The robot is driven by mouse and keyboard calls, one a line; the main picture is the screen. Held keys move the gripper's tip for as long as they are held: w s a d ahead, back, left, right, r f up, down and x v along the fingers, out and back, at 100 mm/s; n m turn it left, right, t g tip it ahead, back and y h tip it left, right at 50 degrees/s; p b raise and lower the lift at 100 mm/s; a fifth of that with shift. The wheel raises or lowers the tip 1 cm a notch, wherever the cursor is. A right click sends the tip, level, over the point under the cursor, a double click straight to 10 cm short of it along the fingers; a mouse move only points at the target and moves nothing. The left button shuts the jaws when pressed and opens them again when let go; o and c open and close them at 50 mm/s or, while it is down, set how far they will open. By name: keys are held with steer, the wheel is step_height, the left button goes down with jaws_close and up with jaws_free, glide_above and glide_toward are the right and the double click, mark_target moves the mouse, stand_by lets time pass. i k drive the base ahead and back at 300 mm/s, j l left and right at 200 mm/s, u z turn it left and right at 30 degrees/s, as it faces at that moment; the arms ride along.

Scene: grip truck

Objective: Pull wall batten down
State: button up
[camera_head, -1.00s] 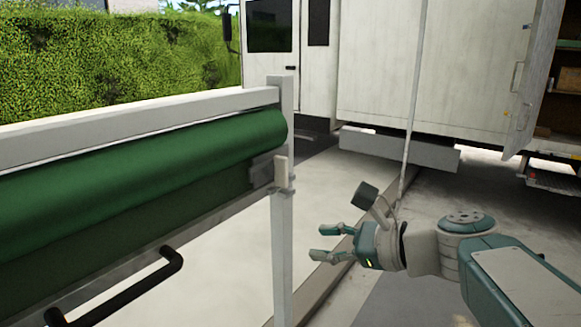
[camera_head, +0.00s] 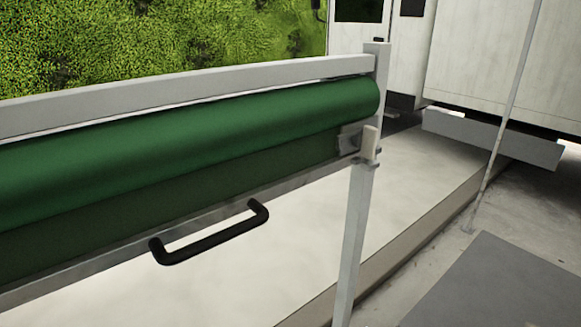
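The wall batten (camera_head: 80,271) is a grey bar along the lower edge of a green rolled-up wall (camera_head: 190,150). It runs from the lower left up to the post. A black U-shaped handle (camera_head: 215,240) sticks out from it and is now in full view. The batten's right end meets a dark bracket and a pale block (camera_head: 370,143) on the white post (camera_head: 353,230). The batten's left end is outside the picture. My gripper is not in view, and nothing is seen touching the handle.
A white top rail (camera_head: 190,92) runs above the green roll. A thin pole (camera_head: 509,110) stands on the right, with a white truck (camera_head: 480,60) behind it. A green hedge (camera_head: 150,40) fills the back left. The ground below the batten looks clear.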

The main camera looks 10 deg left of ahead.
mark_target(16, 293)
steer(key=j+u, duration=0.15)
steer(key=u, duration=0.25)
steer(key=j+u, duration=0.2)
steer(key=u, duration=0.2)
steer(key=j+u, duration=0.15)
steer(key=u, duration=0.25)
